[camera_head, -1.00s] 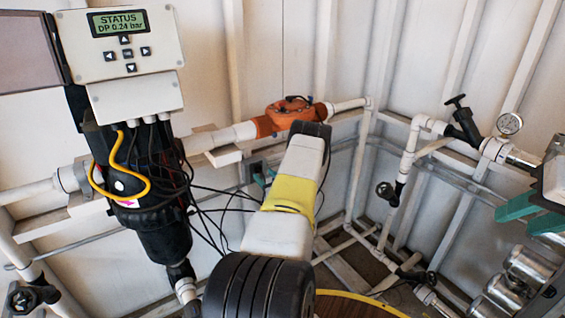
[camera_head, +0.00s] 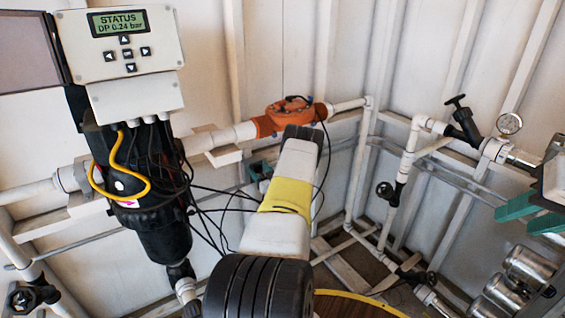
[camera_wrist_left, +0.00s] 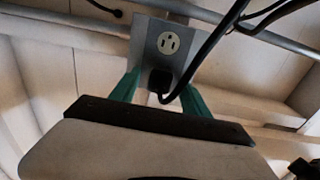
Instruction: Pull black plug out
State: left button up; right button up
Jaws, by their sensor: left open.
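The black plug (camera_wrist_left: 158,82) sits in the lower socket of a grey outlet box (camera_wrist_left: 146,40) in the left wrist view. My left gripper (camera_wrist_left: 160,92) is open, with one green finger on each side of the plug. I cannot tell whether the fingers touch it. In the head view my left gripper (camera_head: 262,167) is mostly hidden behind its own arm, near the wall, and the plug is not clearly visible. My right gripper (camera_head: 532,213) is at the right edge, its green fingers apart, with nothing seen between them.
A black filter unit (camera_head: 155,215) with a status display box (camera_head: 122,45) and hanging cables stands left of my left arm. An orange meter (camera_head: 290,117) on a white pipe is above the gripper. Thick black cables (camera_wrist_left: 215,40) cross near the outlet.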

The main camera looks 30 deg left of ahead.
dwell(0.5)
pick_arm(q)
grip_shut()
jog(key=shift+d, duration=0.1)
jog(key=shift+v, duration=2.95)
